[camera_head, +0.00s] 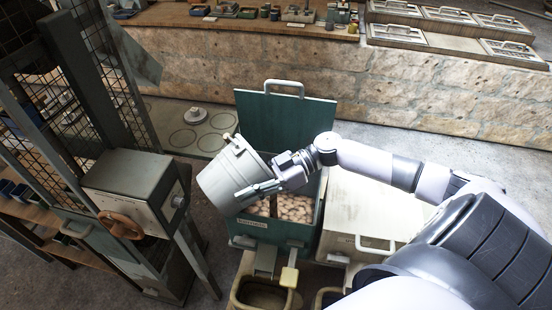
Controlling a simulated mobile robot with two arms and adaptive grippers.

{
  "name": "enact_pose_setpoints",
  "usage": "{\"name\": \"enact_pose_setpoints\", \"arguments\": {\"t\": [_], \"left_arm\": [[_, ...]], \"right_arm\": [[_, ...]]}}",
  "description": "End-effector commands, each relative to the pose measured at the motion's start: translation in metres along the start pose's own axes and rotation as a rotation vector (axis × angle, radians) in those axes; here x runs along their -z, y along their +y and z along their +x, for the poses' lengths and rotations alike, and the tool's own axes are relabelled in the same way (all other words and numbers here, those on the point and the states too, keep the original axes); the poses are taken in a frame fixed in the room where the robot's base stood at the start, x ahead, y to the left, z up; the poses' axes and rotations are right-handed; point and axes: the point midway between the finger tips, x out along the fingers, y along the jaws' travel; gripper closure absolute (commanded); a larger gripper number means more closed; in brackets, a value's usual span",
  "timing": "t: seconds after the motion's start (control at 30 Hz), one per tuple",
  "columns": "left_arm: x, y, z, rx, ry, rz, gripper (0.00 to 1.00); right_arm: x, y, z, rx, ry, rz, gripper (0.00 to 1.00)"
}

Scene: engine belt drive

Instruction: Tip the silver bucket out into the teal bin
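The silver bucket (230,180) is a pale grey pail, tilted in the air over the left part of the teal bin. Its inside is not visible to me. My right gripper (262,188) comes in from the right and is shut on the bucket's side. The teal bin (300,236) stands below with its lid (270,119) raised at the back and a label on its front. Several round tan pieces (296,208) lie inside it. The bucket and gripper hide the bin's left and back parts. My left gripper is not in view.
A pale closed bin (362,205) stands right of the teal bin. A grey machine box (130,185) with a brown handwheel stands close to the left. An open olive container (262,292) is in front. A stone wall (300,83) runs behind.

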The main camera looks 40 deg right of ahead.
Motion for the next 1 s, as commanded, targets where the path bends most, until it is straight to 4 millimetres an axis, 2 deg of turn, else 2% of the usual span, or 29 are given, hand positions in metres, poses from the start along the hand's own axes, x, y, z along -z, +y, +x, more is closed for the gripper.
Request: {"name": "enact_pose_setpoints", "arguments": {"t": [1.0], "left_arm": [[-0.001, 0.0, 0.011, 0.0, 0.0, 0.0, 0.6]], "right_arm": [[0.002, 0.001, -0.003, 0.006, 0.039, 0.0, 1.0]]}}
